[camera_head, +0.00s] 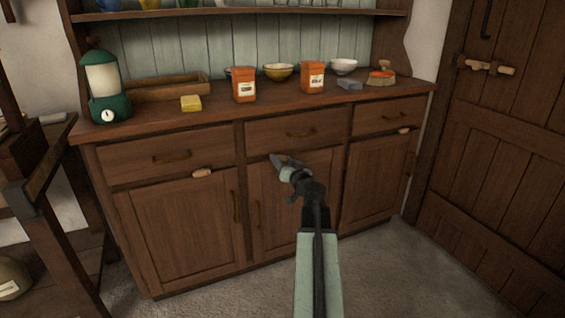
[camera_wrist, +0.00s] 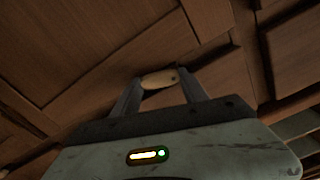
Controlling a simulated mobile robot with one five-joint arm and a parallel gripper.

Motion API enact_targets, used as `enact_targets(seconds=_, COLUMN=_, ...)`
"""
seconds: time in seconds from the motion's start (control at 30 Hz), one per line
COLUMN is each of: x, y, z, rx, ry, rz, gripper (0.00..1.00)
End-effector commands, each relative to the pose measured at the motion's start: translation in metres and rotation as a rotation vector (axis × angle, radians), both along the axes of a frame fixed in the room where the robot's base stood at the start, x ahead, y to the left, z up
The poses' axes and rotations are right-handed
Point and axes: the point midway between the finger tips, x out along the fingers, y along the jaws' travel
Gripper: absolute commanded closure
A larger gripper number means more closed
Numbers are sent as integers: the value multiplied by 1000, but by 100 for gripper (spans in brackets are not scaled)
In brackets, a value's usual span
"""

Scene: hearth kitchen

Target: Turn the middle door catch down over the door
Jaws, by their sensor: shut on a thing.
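The middle door catch (camera_wrist: 160,78) is a small pale wooden piece, seen between my fingertips in the wrist view. In the head view my gripper and wrist hide it. My gripper (camera_head: 275,160) is at the top of the middle cupboard door (camera_head: 275,215), just below the middle drawer (camera_head: 295,133). In the wrist view my gripper (camera_wrist: 159,82) has one finger at each side of the catch and is shut on it. I cannot tell for certain which way the catch points.
A left catch (camera_head: 202,173) and a right catch (camera_head: 404,130) lie level above their doors. The countertop holds a green lantern (camera_head: 104,88), orange tins (camera_head: 244,86), bowls and a brush (camera_head: 381,78). A wooden stand (camera_head: 60,210) is at left; the floor (camera_head: 400,270) at right is clear.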

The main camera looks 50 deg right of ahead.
Motion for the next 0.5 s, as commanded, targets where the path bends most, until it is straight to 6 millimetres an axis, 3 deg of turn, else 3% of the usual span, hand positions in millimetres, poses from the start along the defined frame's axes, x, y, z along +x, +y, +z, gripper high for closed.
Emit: enact_targets(seconds=0.5, x=4, y=6, z=-8, rx=457, ry=-185, rz=4, gripper=90)
